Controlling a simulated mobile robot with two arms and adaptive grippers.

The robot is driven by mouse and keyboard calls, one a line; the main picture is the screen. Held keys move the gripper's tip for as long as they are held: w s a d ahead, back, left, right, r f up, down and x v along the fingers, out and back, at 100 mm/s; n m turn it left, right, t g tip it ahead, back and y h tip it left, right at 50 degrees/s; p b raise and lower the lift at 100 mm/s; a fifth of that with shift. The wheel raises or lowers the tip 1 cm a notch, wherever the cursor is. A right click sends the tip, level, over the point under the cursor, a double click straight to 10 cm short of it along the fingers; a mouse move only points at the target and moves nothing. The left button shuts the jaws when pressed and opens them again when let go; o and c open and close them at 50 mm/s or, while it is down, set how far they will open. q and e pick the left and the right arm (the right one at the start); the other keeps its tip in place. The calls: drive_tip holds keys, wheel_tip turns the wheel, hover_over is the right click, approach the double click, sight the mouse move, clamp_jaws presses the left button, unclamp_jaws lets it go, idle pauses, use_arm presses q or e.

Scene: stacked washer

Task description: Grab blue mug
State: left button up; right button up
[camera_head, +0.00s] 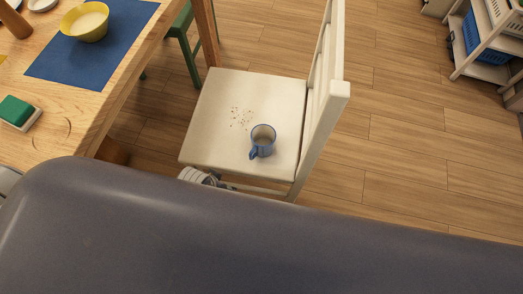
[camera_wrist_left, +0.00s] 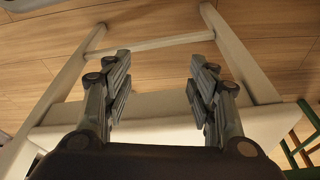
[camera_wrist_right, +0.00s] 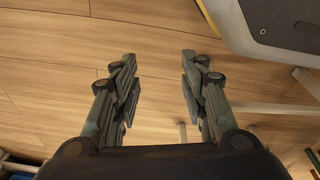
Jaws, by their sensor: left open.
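The mug does not show in that view. My right gripper (camera_wrist_right: 160,75) is open and empty over bare wooden floor, and the mug does not show there either.
Small dark crumbs (camera_head: 240,117) lie on the seat beside the mug. The chair's tall backrest (camera_head: 324,110) rises on the right. The floor right of the chair is clear.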

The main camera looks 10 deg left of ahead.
use_arm(q)
drive_tip(key=w+d+r+m+g+h, duration=0.1)
drive_tip(key=w+d+r+m+h, duration=0.1)
drive_tip(key=w+d+r+m, duration=0.4)
drive_tip(key=w+d+r+m+h, duration=0.1)
drive_tip(key=w+d+r+m, duration=0.1)
drive_tip(key=d+r+m, duration=0.8)
drive_tip(key=m+g+y, duration=0.2)
drive_tip(key=m+y, duration=0.2)
approach(253, 150)
drive_tip(key=f, duration=0.1)
drive_tip(key=f+b, duration=0.2)
drive_tip(key=shift+a+f, duration=0.1)
drive_tip(key=shift+a, duration=0.15)
drive_tip(key=shift+f+b, duration=0.9)
drive_tip(key=shift+f, duration=2.4)
clamp_jaws()
use_arm(e)
drive_tip(key=w+r, duration=0.4)
drive_tip(key=r, duration=0.6)
drive_tip(key=shift+a+r+t, duration=0.2)
drive_tip(key=shift+r+t, duration=0.05)
drive_tip(key=shift+t, duration=0.15)
